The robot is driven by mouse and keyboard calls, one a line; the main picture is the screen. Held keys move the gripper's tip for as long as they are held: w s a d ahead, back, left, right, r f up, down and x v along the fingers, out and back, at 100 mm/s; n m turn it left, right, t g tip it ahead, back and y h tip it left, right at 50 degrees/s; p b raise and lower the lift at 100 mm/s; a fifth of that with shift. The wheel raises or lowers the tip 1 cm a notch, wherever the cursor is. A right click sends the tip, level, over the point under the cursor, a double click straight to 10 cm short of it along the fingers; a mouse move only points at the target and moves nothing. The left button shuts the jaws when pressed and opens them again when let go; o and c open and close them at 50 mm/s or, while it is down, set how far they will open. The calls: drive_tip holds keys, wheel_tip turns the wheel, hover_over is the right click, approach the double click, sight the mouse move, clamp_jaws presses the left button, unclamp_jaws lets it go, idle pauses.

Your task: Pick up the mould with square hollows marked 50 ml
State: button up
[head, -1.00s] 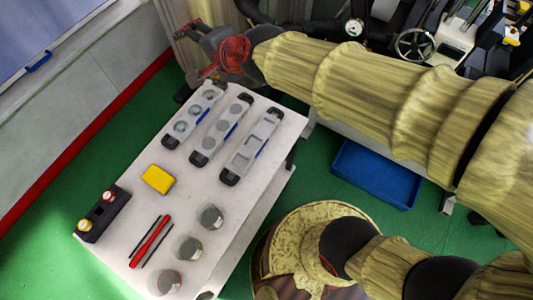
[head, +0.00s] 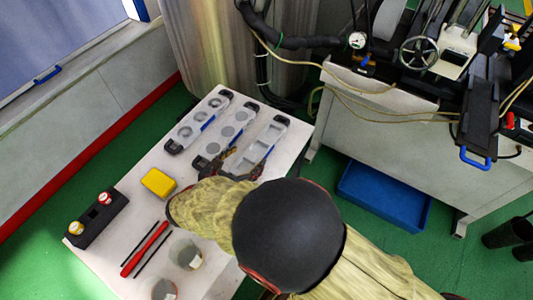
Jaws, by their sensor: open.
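Three long pale moulds with dark end grips lie side by side on the white table. The right mould (head: 263,143) has square hollows. The middle mould (head: 229,130) and the left mould (head: 198,120) have round hollows. No volume marks can be read. My gripper (head: 245,163) is open, its dark fingers at the near end of the right mould, one on either side as seen from above. Whether they touch it, or how high they are, I cannot tell. My gripper and wrist hide the mould's near end and part of the middle mould's near end.
A yellow block (head: 158,183), a black holder (head: 97,217) with red and yellow knobs, a red tool (head: 146,249) and round containers (head: 186,253) are on the table (head: 137,210). A blue bin (head: 384,194) is on the floor at right.

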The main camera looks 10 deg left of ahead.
sight(263, 144)
drive_tip(key=b+x, duration=0.1)
drive_tip(key=x, duration=0.1)
drive_tip(key=b+x, duration=0.1)
drive_tip(key=x, duration=0.1)
drive_tip(key=b+x, duration=0.1)
drive_tip(key=x, duration=0.2)
drive_tip(key=shift+a+f, duration=0.1)
drive_tip(key=shift+f, duration=0.2)
drive_tip(key=shift+c, duration=0.4)
clamp_jaws()
idle(0.4)
drive_tip(key=shift+r, duration=0.15)
